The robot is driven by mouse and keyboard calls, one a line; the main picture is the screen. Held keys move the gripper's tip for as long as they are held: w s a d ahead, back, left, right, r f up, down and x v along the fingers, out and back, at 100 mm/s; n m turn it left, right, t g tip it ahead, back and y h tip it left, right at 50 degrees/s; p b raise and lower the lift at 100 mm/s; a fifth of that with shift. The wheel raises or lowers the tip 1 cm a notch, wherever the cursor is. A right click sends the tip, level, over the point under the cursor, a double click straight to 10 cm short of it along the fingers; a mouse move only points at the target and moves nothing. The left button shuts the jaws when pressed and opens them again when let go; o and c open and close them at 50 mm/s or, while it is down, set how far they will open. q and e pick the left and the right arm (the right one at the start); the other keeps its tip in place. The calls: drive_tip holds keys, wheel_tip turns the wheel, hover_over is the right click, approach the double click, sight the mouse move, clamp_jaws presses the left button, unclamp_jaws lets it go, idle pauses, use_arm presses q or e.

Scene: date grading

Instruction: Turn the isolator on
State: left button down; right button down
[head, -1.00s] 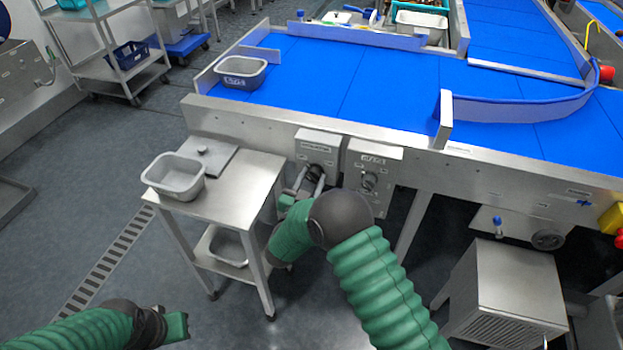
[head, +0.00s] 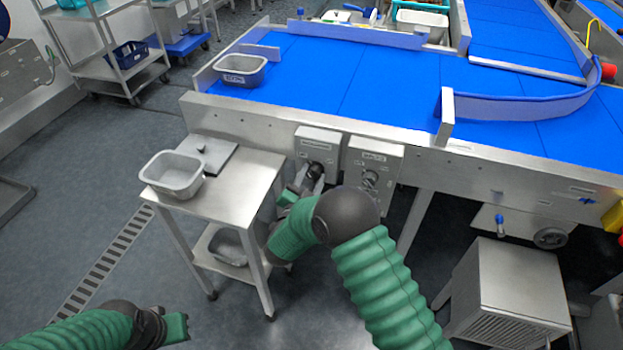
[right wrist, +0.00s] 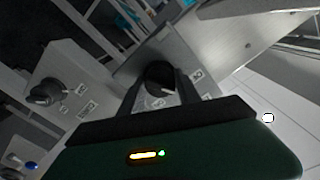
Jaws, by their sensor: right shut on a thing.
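The isolator is a grey box (head: 318,145) on the conveyor's front side, left of a second grey box. Its dark rotary knob (head: 316,169) shows at my right gripper (head: 311,180). In the right wrist view the round black knob (right wrist: 160,77) sits between the two fingers of my right gripper (right wrist: 158,92), which is shut on it. Small labels surround the knob, too blurred to read. My left gripper (head: 178,327) hangs low at the left, away from the boxes; its jaw opening is unclear.
The second box (head: 371,160) with its own knob is close on the right. A steel table (head: 232,190) with a grey tub (head: 174,175) stands to the left. The blue conveyor belt (head: 350,85) runs above. Open floor lies at the left.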

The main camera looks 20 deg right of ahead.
drive_tip(key=m+b, duration=0.1)
drive_tip(key=m, duration=0.2)
drive_tip(key=shift+f+m+b, duration=0.2)
drive_tip(key=shift+m+b, duration=0.2)
drive_tip(key=m+b, duration=0.2)
drive_tip(key=m, duration=0.1)
drive_tip(key=shift+f+m, duration=0.1)
drive_tip(key=shift+m, duration=0.2)
drive_tip(key=m+b, duration=0.3)
drive_tip(key=shift+f+m, duration=0.1)
drive_tip(key=shift+m, duration=0.2)
drive_tip(key=shift+s+m+b, duration=0.1)
drive_tip(key=shift+m+b, duration=1.25)
drive_tip(key=shift+m, duration=0.35)
drive_tip(key=c, duration=0.9)
unclamp_jaws()
drive_tip(key=shift+o, duration=0.2)
drive_tip(key=shift+r, duration=0.2)
